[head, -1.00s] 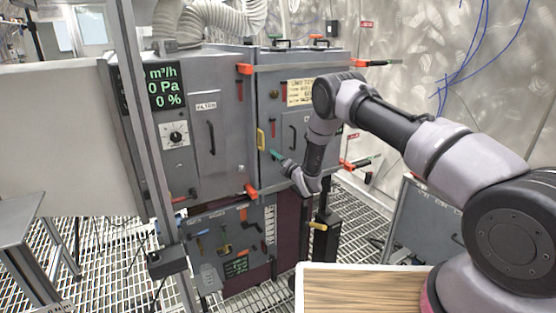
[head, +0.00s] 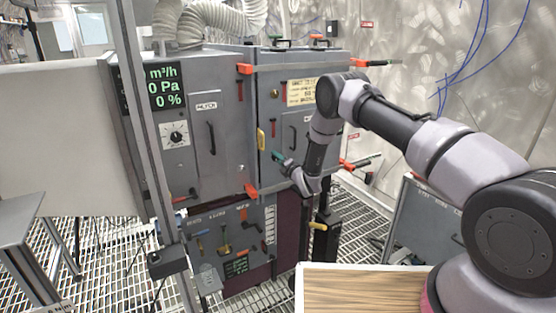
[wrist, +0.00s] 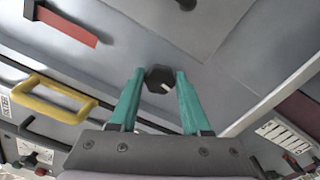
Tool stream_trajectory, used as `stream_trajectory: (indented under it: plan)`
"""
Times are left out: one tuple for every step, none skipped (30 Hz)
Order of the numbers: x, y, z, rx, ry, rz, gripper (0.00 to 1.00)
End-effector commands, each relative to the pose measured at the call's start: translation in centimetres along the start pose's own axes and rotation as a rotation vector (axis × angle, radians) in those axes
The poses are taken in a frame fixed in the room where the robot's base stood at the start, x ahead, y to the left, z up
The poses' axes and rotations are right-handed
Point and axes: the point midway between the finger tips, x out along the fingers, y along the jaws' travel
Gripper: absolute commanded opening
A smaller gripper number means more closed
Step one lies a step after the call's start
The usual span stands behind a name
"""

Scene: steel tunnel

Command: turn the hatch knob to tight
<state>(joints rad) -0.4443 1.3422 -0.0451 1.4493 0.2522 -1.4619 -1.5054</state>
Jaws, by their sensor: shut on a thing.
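The hatch knob (wrist: 158,76) is a small dark faceted knob with a white mark on the grey hatch door (head: 300,104). In the wrist view it sits between the teal fingertips of my gripper (wrist: 157,84), one finger on each side. The white mark is toward its lower right. In the head view my gripper (head: 279,156) reaches the lower left part of the hatch door, and the knob is too small or covered to make out there. My gripper is shut on the knob.
A yellow handle (wrist: 55,98) and a red bar (wrist: 62,24) are left of the fingers in the wrist view. Orange-ended latch bars (head: 250,190) cross the cabinet. A panel of levers (head: 226,240) is below. A wooden-topped surface (head: 350,290) stands in front.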

Motion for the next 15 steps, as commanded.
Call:
stream_trajectory:
  plan:
    - [-0.04, -0.07, 0.03, 0.039, 0.000, -0.001, 0.00]
    - [-0.04, -0.09, 0.05, 0.065, -0.001, -0.001, 0.00]
    - [-0.05, -0.11, 0.07, 0.101, -0.001, -0.001, 0.00]
    - [-0.04, -0.11, 0.06, 0.128, -0.001, -0.001, 0.00]
    - [-0.04, -0.10, 0.03, 0.157, -0.001, -0.001, 0.00]
    - [-0.04, -0.11, 0.02, 0.195, 0.000, -0.001, 0.00]
    - [-0.05, -0.14, 0.05, 0.224, 0.000, -0.001, 0.00]
    - [-0.06, -0.16, 0.06, 0.252, -0.001, -0.001, 0.00]
    - [-0.05, -0.15, 0.03, 0.291, -0.001, -0.001, 0.00]
    - [-0.05, -0.15, 0.01, 0.319, -0.001, -0.001, 0.00]
    - [-0.05, -0.17, 0.02, 0.348, -0.001, -0.001, 0.00]
    - [-0.06, -0.20, 0.03, 0.386, -0.001, -0.001, 0.00]
    - [-0.06, -0.21, 0.02, 0.415, -0.001, -0.001, 0.00]
    - [-0.06, -0.22, 0.02, 0.443, -0.001, -0.001, 0.00]
    - [-0.07, -0.24, 0.00, 0.481, -0.001, -0.002, 0.00]
